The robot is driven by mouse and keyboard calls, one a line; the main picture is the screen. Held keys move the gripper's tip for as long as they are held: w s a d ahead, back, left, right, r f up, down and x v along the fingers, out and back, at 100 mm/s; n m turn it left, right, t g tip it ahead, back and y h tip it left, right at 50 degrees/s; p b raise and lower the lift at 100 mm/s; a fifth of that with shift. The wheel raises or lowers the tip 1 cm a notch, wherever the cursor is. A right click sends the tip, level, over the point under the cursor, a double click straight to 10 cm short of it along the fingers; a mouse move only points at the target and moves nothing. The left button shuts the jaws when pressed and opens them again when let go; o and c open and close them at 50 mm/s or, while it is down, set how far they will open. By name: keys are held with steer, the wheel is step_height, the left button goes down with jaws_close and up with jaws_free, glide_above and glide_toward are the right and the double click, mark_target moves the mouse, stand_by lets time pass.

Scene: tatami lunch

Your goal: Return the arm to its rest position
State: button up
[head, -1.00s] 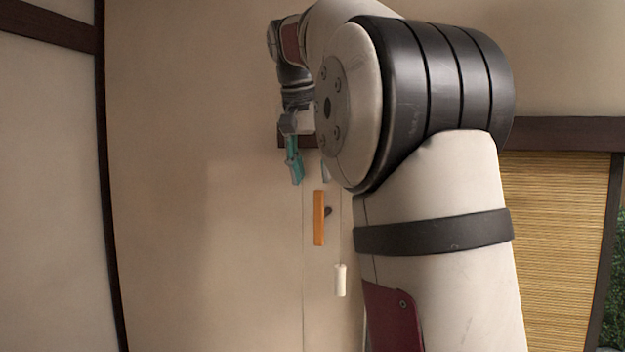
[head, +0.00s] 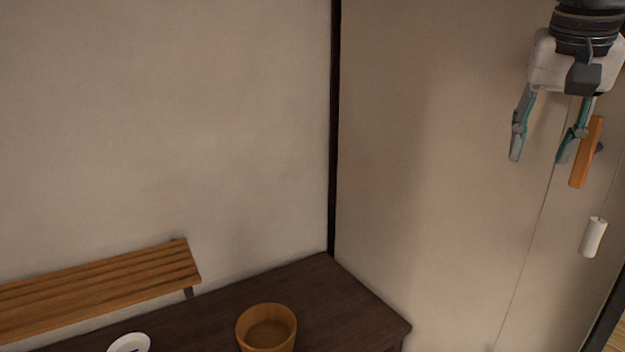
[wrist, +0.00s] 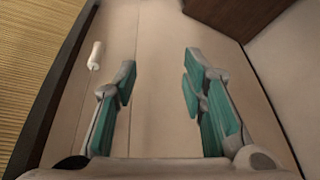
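My gripper (head: 540,160) hangs fingers down at the upper right of the head view, in front of the plain wall. Its two teal-lined fingers are spread apart with nothing between them. In the wrist view the gripper (wrist: 158,85) also shows open and empty, with bare pale surface between the fingers. Most of my arm is outside the head view; only the wrist end shows at the top right.
A dark table (head: 335,290) carries a wooden bucket (head: 267,330) and a white dish (head: 130,343). A slatted wooden shelf (head: 100,285) is at left. Space left of my gripper is clear.

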steer(key=s+a+f+n+b, duration=0.1)
steer(key=s+a+f+n, duration=0.1)
steer(key=f, duration=0.4)
steer(key=s+a+f+n+t+y, duration=0.1)
steer(key=s+a+f+n, duration=0.1)
steer(key=s+a+f, duration=0.3)
steer(key=s+a+f+n+y+b, duration=0.1)
steer(key=s+a+f, duration=0.3)
steer(key=f, duration=0.5)
steer(key=shift+a+n+t+b, duration=0.35)
steer(key=shift+a+n, duration=0.45)
steer(key=shift+a, duration=0.3)
steer(key=shift+s+f, duration=0.2)
steer(key=shift+f, duration=0.1)
steer(key=shift+c, duration=0.5)
